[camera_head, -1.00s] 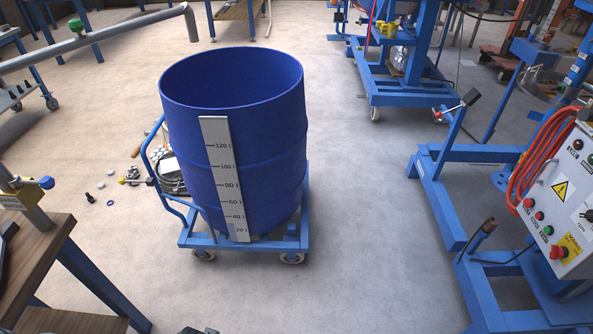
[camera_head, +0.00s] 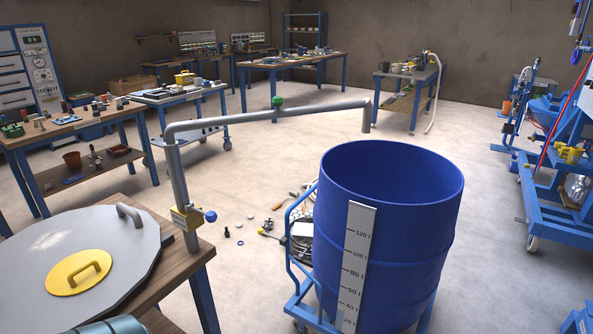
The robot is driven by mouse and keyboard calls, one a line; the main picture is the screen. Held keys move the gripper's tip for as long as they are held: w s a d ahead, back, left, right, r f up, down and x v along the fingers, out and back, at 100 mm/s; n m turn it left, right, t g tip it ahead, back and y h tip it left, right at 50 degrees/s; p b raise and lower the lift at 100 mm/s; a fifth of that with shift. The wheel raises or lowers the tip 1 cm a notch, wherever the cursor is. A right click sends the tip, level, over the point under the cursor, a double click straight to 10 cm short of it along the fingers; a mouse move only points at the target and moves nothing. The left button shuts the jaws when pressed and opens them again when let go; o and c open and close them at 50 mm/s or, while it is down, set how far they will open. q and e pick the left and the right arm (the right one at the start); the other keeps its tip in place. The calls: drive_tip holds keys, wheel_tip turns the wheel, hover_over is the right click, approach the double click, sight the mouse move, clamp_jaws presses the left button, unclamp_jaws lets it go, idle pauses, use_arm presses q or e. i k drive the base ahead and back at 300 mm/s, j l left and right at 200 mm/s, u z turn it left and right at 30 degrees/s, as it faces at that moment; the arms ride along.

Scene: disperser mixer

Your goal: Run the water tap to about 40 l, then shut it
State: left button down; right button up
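The blue drum (camera_head: 400,250) stands upright on a blue wheeled trolley (camera_head: 293,310) at the lower right of centre. A white scale strip (camera_head: 357,268) with litre marks runs down its outside. Its floor and any water level inside are hidden. The grey water tap pipe (camera_head: 235,121) rises at the left and reaches right, its downturned spout (camera_head: 367,116) ending near the drum's far rim in the picture. I cannot tell whether it is over the opening. No stream shows. Neither gripper shows.
A wooden table (camera_head: 140,205) at the left front bears a round grey lid (camera_head: 95,255) with a yellow plate. Small parts (camera_head: 240,242) and a hose lie on the floor beside the trolley. Workbenches stand at the back and left. Clear floor lies right of the drum.

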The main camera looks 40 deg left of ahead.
sight(210, 216)
drive_tip(key=k+j+u, duration=0.1)
drive_tip(key=u, duration=1.8)
